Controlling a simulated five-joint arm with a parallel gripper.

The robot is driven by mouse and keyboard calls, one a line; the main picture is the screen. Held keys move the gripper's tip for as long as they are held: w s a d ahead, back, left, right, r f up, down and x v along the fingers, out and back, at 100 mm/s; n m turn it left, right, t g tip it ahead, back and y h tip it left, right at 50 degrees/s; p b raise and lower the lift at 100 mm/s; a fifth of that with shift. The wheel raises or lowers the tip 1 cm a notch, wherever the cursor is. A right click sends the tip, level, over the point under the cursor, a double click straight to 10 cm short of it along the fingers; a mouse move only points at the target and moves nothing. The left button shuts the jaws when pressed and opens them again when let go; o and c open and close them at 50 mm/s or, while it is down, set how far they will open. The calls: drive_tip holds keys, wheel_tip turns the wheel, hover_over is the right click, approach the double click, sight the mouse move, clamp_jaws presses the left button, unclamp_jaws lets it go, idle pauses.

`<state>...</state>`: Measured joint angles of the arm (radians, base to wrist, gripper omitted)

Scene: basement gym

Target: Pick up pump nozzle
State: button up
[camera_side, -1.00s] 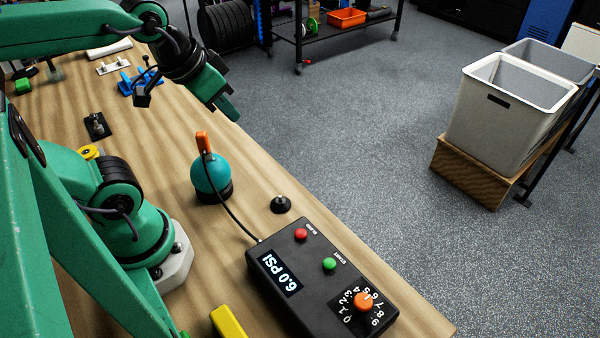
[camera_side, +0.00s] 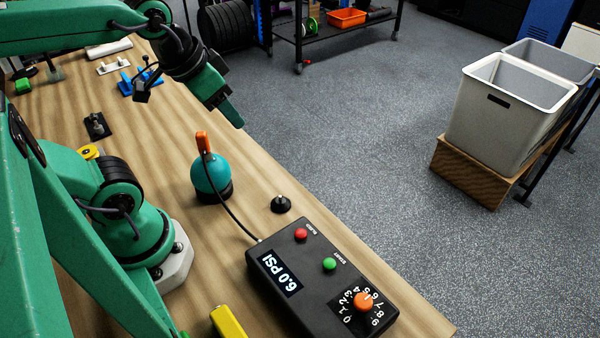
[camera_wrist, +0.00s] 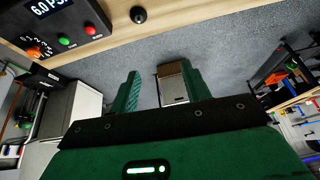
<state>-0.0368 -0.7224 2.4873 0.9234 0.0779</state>
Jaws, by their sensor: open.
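The pump nozzle (camera_side: 203,143) is an orange piece standing on top of a teal ball (camera_side: 211,174). The ball sits in a black ring stand on the wooden bench. A black hose runs from the nozzle to the black pump box (camera_side: 330,280), whose display reads 6.0 PSI. My gripper (camera_side: 236,118) is above and to the right of the nozzle in the side view, apart from it. In the wrist view my gripper (camera_wrist: 158,88) shows two green fingers apart with nothing between them. The pump box (camera_wrist: 65,25) is at the upper left there; the nozzle and ball are not in that view.
A small black stand (camera_side: 281,204) is between ball and pump box. A yellow block (camera_side: 229,322) lies at the front edge of view. Blue parts (camera_side: 128,84) and a black fixture (camera_side: 97,126) are farther back. Grey bins (camera_side: 510,100) stand beyond the bench's right edge.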

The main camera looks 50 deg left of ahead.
sight(201, 133)
drive_tip(key=a+f+m+g, duration=0.1)
drive_tip(key=a, duration=0.1)
drive_tip(key=s+a+f+m+g, duration=0.1)
drive_tip(key=a+m+g, duration=0.1)
drive_tip(key=a, duration=0.1)
drive_tip(key=s+a+m+g, duration=0.1)
drive_tip(key=a, duration=0.2)
drive_tip(key=shift+a+f+m+g, duration=0.2)
drive_tip(key=shift+f+m+g, duration=0.1)
drive_tip(key=shift+f+m, duration=0.1)
drive_tip(key=shift+s+a+f+m+g, duration=0.15)
drive_tip(key=shift+s+a+m+g, duration=0.2)
drive_tip(key=shift+a, duration=0.2)
drive_tip(key=shift+f, duration=0.1)
drive_tip(key=shift+w+f, duration=0.1)
drive_tip(key=shift+f, duration=1.15)
drive_tip(key=shift+d+f, duration=0.15)
drive_tip(key=shift+f, duration=2.45)
drive_tip(key=shift+c, duration=0.5)
clamp_jaws()
